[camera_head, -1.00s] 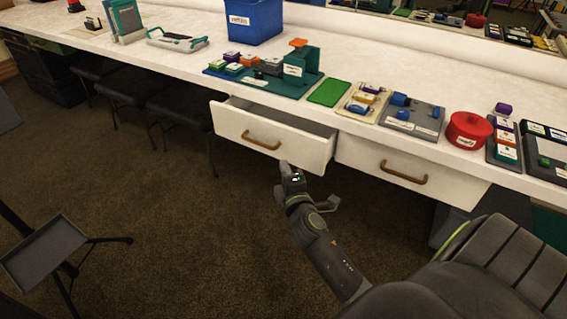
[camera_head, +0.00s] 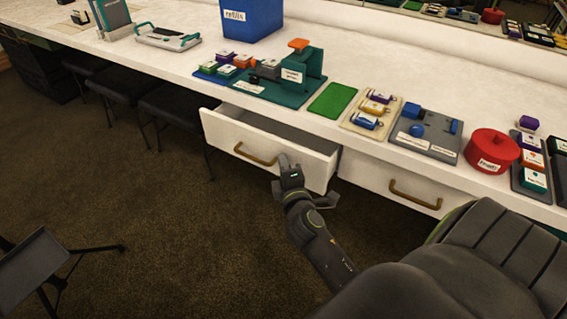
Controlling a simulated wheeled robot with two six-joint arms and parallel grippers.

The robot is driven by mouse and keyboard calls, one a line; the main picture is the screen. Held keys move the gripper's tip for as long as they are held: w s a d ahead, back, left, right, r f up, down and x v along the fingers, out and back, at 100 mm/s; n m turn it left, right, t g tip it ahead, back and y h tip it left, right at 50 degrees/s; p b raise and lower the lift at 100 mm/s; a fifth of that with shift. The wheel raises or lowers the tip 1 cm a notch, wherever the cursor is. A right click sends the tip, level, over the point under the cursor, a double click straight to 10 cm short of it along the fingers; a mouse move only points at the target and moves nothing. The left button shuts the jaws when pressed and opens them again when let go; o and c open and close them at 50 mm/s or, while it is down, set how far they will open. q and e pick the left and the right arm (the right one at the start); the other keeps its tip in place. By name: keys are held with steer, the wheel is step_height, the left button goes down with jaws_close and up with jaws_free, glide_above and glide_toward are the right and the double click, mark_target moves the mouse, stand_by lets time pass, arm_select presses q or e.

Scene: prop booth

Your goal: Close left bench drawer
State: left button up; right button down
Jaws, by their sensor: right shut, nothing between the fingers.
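The left bench drawer (camera_head: 294,163) is white with a brown handle (camera_head: 255,154) and stands pulled out from under the white bench, its inside showing empty where I can see it. My right gripper (camera_head: 284,162) is shut and empty. It is at the drawer's front, just right of the handle; I cannot tell if it touches the panel. The right bench drawer (camera_head: 368,179), with its own brown handle (camera_head: 414,195), is closed. My left gripper is not in view.
On the bench stand a blue bin (camera_head: 247,20), a teal fixture (camera_head: 292,88), a green mat (camera_head: 332,101), a grey tray (camera_head: 436,146) and a red pot (camera_head: 490,150). Black stools (camera_head: 172,105) stand under the bench at left. A dark stand (camera_head: 35,262) is at lower left. The carpet between is clear.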

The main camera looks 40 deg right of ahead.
steer(key=w+d, duration=0.1)
steer(key=d, duration=0.1)
steer(key=w+d, duration=0.1)
steer(key=d, duration=0.2)
steer(key=w+d+b, duration=0.1)
steer(key=d, duration=0.2)
steer(key=shift+w, duration=0.15)
steer(key=shift+w+d, duration=0.1)
steer(key=shift+d, duration=0.05)
steer(key=shift+r, duration=0.15)
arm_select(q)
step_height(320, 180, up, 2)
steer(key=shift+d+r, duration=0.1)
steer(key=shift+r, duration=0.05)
arm_select(e)
steer(key=shift+r, duration=0.1)
